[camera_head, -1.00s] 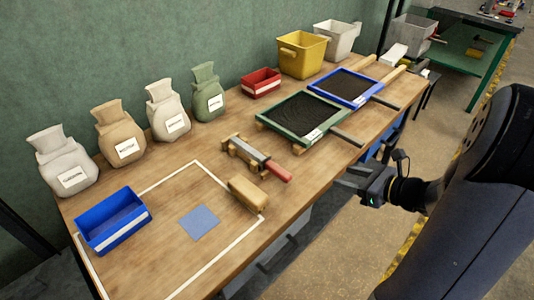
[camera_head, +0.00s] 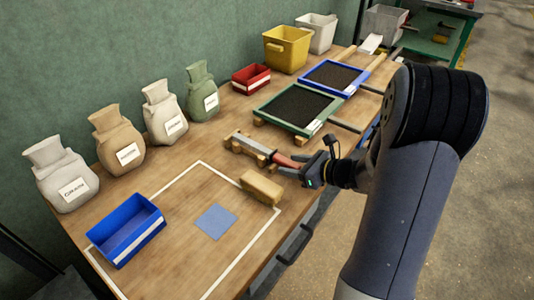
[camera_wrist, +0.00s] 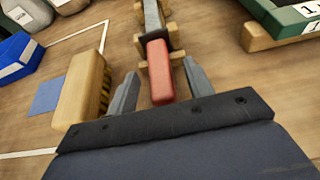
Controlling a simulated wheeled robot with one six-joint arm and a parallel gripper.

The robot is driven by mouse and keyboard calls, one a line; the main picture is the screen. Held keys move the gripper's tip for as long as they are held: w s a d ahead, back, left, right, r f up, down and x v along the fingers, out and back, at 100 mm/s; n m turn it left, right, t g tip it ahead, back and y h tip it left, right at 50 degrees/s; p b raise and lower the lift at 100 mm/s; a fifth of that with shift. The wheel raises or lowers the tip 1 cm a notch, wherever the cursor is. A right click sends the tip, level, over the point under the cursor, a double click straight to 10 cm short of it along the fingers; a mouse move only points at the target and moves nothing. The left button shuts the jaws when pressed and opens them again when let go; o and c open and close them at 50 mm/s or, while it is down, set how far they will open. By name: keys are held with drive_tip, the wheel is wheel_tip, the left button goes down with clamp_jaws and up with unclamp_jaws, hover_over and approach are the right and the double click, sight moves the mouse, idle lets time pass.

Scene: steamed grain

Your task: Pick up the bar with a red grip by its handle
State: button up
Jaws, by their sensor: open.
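The bar with a red grip lies on a wooden rest on the table. Its grey metal bar (camera_head: 251,145) points away to the upper left and its red grip (camera_head: 286,161) points toward my arm. My gripper (camera_head: 291,167) is open at the grip's near end. In the wrist view the red grip (camera_wrist: 159,72) stands between the two fingers of my gripper (camera_wrist: 160,88), with a gap on each side, the left one wider near the tip. The wooden rest (camera_wrist: 172,37) shows beyond the grip.
A wooden brush block (camera_head: 262,188) lies close to the left of my gripper. A green-framed tray (camera_head: 268,115) and a blue-framed tray (camera_head: 316,82) lie to the right. A blue bin (camera_head: 125,230), a blue square (camera_head: 216,221) and several sacks are at left.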

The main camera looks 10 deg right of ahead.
drive_tip(key=shift+x, duration=0.9)
clamp_jaws()
